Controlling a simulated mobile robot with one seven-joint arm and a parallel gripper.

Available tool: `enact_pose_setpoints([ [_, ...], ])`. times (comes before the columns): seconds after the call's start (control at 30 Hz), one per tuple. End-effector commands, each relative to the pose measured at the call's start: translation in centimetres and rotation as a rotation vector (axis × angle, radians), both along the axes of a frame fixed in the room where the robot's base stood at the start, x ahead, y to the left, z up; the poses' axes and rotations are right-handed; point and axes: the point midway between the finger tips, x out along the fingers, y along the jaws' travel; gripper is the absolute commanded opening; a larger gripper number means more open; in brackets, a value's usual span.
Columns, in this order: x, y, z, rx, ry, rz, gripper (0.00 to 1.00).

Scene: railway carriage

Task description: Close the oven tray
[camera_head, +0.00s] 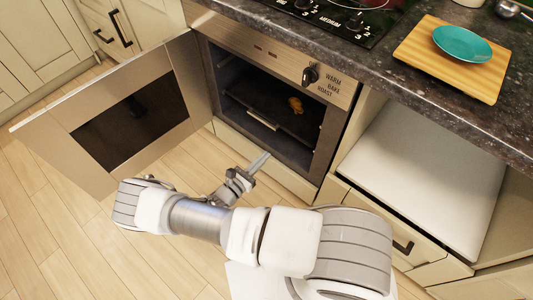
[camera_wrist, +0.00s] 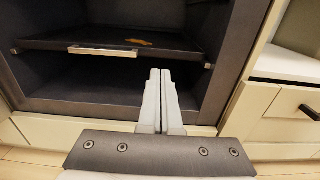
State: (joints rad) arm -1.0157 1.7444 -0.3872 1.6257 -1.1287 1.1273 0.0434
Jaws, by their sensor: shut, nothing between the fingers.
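The oven (camera_head: 282,68) is built in under the counter. Its door (camera_head: 118,112) stands wide open, swung to the left. Inside, a dark tray (camera_head: 282,112) with a pale front handle (camera_head: 263,119) holds a small orange-brown piece of food (camera_head: 295,105). In the wrist view the tray (camera_wrist: 110,40) lies level across the upper part of the cavity, and its handle (camera_wrist: 102,52) faces me. How far the tray is pulled out is hard to tell. My gripper (camera_head: 260,161) is shut and empty in front of the oven's lower edge. Its fingers (camera_wrist: 160,75) point into the opening, apart from the tray.
A control knob (camera_head: 310,75) sits on the oven's top panel. A cutting board (camera_head: 452,58) with a teal plate (camera_head: 462,44) lies on the dark counter (camera_head: 420,90). An open compartment with a white panel (camera_head: 425,170) and drawers are at the right. Floor at left is clear.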

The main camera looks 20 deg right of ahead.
Motion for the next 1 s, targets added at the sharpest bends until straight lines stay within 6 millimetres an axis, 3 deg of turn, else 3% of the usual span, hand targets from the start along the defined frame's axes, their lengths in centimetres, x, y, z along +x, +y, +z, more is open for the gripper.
enact_pose_setpoints([
  [0.3,3.8,-5.9,-0.3,-0.002,0.002,-0.005,0.00],
  [0.5,5.5,-8.5,-0.3,0.001,0.002,-0.004,0.00],
  [0.7,6.4,-9.6,-0.1,0.002,0.002,-0.002,0.00],
  [1.0,6.5,-9.8,0.0,0.002,0.002,-0.001,0.00],
])
